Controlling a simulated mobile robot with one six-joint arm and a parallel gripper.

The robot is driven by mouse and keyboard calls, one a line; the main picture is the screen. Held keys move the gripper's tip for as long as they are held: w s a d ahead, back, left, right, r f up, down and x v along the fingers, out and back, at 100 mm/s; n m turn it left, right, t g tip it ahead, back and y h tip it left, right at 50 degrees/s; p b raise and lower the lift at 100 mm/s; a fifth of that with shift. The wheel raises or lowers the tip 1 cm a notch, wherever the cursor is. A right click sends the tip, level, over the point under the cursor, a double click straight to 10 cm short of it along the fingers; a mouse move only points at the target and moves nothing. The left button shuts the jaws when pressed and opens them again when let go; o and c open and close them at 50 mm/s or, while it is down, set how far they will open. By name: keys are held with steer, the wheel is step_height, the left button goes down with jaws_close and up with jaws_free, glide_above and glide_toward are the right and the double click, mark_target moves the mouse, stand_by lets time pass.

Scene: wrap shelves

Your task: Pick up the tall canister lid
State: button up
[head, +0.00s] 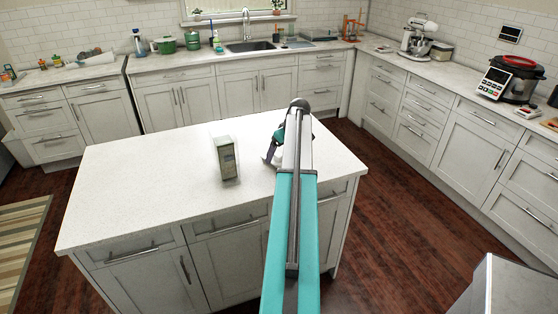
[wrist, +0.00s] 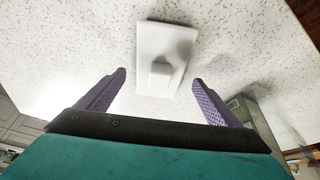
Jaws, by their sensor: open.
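The canister lid (wrist: 165,40) is a white, squarish plate with a raised knob (wrist: 161,72). It lies on the speckled white countertop in the wrist view, just beyond my fingertips. My gripper (wrist: 158,77) has two purple fingers spread wide, one on each side of the knob's line, with nothing held between them. In the head view my gripper (head: 271,153) is low over the island's right part, and I cannot make out the lid there. A tall clear canister (head: 227,160) stands upright on the island, left of my gripper; part of it shows in the wrist view (wrist: 246,112).
The white island top (head: 130,180) is clear left of the canister. Its right edge is close to my gripper. Counters with a sink (head: 250,46), green pots (head: 166,45), a stand mixer (head: 418,38) and a red-lidded cooker (head: 510,78) line the walls, away from the island.

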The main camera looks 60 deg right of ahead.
steer(key=shift+x, duration=1.15)
steer(key=c, duration=1.2)
steer(key=shift+r, duration=0.2)
steer(key=shift+r+b, duration=0.7)
steer(key=shift+r, duration=0.65)
steer(key=shift+s+a+r, duration=0.1)
steer(key=shift+a+r, duration=0.05)
steer(key=shift+r, duration=0.05)
steer(key=s+a+b, duration=0.1)
steer(key=s+a, duration=0.1)
steer(key=a, duration=0.1)
steer(key=s+a+b, duration=0.2)
steer(key=s+a, duration=0.1)
steer(key=a, duration=0.1)
steer(key=s+a+r+b, duration=0.1)
steer(key=s+a, duration=0.2)
steer(key=a, duration=0.1)
steer(key=shift+s+a+r+b, duration=0.25)
steer(key=shift+s+a+b, duration=0.15)
steer(key=shift+s+a, duration=0.35)
